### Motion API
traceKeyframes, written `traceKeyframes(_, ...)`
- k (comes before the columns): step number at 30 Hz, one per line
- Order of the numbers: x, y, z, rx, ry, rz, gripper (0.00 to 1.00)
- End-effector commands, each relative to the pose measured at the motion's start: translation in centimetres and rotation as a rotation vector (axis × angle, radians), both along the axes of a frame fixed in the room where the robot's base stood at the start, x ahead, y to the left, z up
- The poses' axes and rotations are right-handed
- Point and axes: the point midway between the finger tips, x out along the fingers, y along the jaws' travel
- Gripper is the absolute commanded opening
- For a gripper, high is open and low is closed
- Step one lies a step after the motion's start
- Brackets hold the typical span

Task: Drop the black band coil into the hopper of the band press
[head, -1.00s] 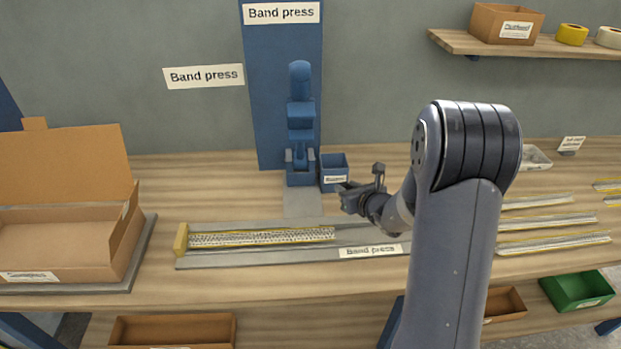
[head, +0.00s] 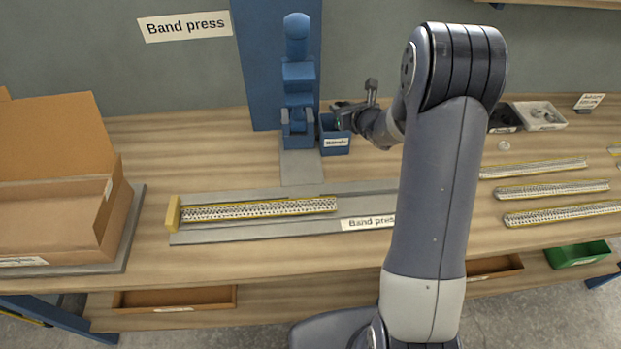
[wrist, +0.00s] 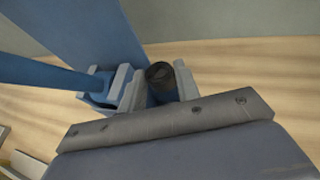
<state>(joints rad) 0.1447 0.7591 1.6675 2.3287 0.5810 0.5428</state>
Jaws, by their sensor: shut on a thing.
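The blue band press (head: 298,85) stands against the back wall panel. A small open blue bin (head: 335,146) with a white label sits at its right foot and looks like the hopper; its label is too small to read. My gripper (head: 342,116) is over the bin's upper right part and hides some of its opening. In the wrist view, the black band coil (wrist: 160,75) is upright between the fingers of my gripper (wrist: 164,88), which is shut on it. The press foot (wrist: 104,88) shows left of the coil there. The coil cannot be made out in the head view.
A grey rail (head: 250,230) with a yellow-edged strip (head: 260,209) lies in front of the press. An open cardboard box (head: 50,225) stands at the left. More strips (head: 550,190) and a pale tray (head: 540,117) lie at the right.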

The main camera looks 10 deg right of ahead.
Motion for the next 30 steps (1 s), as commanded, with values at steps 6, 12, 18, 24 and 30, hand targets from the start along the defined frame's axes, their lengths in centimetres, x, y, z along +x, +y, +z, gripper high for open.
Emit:
traceKeyframes(6, -0.01, -0.02, -1.88, 0.0, 0.0, -0.001, 0.1)
traceKeyframes(12, -0.01, -0.02, -1.83, 0.0, 0.0, -0.001, 0.1)
traceKeyframes(18, -0.01, -0.01, -1.83, 0.0, 0.0, -0.001, 0.43)
traceKeyframes(24, 0.0, -0.02, -1.82, 0.0, 0.0, -0.001, 0.56)
traceKeyframes(30, -0.05, -0.03, -1.81, 0.0, 0.0, -0.001, 0.56)
